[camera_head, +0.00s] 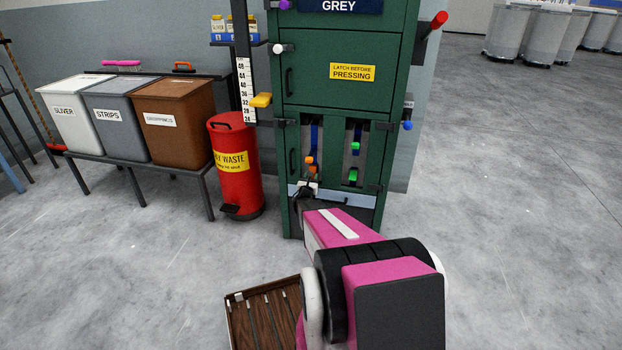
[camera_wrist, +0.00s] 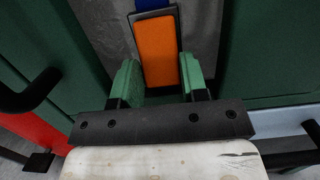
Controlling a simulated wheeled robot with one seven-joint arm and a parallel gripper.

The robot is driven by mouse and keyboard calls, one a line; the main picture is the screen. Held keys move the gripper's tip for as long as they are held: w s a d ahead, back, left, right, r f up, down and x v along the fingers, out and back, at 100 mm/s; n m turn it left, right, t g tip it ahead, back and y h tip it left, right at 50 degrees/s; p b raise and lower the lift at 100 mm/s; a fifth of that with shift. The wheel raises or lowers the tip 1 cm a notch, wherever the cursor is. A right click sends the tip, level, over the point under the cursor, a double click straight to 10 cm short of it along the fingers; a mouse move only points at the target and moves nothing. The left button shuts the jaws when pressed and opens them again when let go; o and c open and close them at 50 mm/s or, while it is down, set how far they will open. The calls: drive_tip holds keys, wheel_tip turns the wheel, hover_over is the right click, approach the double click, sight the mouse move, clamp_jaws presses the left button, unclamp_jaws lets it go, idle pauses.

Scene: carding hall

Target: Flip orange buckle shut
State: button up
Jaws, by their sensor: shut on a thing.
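The orange buckle (camera_wrist: 158,48) is a flat orange tab with a dark rim, below a blue strap (camera_wrist: 152,4) in the wrist view. My gripper (camera_wrist: 160,78) has its green fingers on either side of the tab's lower part and is shut on it. In the head view the orange buckle (camera_head: 309,160) shows as small orange parts in the left opening of the green press (camera_head: 328,85). My gripper (camera_head: 306,187) is just below it there, partly hidden by my arm.
Green buckles (camera_head: 353,175) sit in the right opening. Black handles and a pale blue ledge (camera_head: 352,200) are close by. A red waste bin (camera_head: 236,190) stands left of the press. A yellow pointer (camera_head: 261,100) sits on the scale. Open floor lies to the right.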

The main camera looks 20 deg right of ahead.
drive_tip(key=shift+w+d+f+t+h, duration=0.15)
drive_tip(key=shift+f+t+h, duration=0.1)
drive_tip(key=shift+t+h, duration=0.2)
drive_tip(key=o, duration=0.9)
drive_tip(key=v, duration=1.1)
